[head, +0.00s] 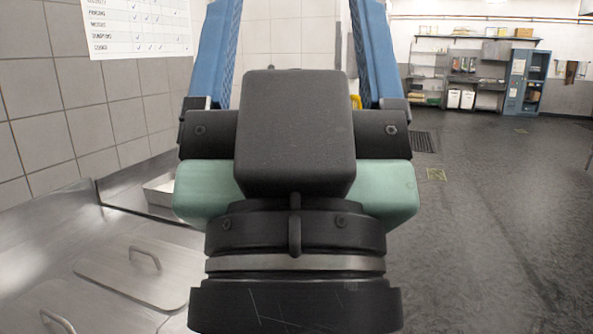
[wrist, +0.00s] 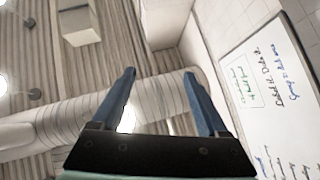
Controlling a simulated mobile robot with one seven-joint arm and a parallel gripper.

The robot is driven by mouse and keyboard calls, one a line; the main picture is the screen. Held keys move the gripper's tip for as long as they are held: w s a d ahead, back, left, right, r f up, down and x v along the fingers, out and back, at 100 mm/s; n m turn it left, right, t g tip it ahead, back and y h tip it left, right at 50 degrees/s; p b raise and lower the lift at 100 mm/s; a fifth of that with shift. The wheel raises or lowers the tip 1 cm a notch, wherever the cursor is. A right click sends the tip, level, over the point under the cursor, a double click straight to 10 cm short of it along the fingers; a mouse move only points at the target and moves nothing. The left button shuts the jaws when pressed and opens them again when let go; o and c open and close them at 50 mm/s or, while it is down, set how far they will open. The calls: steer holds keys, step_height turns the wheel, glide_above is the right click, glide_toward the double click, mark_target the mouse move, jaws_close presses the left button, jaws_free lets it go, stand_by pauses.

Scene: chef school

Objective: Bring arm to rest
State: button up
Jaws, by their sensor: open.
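My gripper (head: 293,12) fills the middle of the head view, pointing up and away from the camera. Its two blue fingers stand wide apart with nothing between them, and the top edge of the picture cuts off their tips. In the wrist view my gripper (wrist: 160,73) is also open and empty. The wrist camera looks up at the ceiling and upper wall. The head view shows the dark wrist and green hand body close up; the rest of the arm is out of view.
A steel counter (head: 40,262) with a handled lid (head: 140,275) lies at the left, below a tiled wall (head: 60,100). Open dark floor (head: 490,210) stretches to the right. A blue cabinet (head: 524,80) and shelving stand far back. A written board (wrist: 275,95) hangs right in the wrist view.

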step_height(320, 180, up, 17)
steer(key=p, duration=1.4)
steer(key=shift+f, duration=0.2)
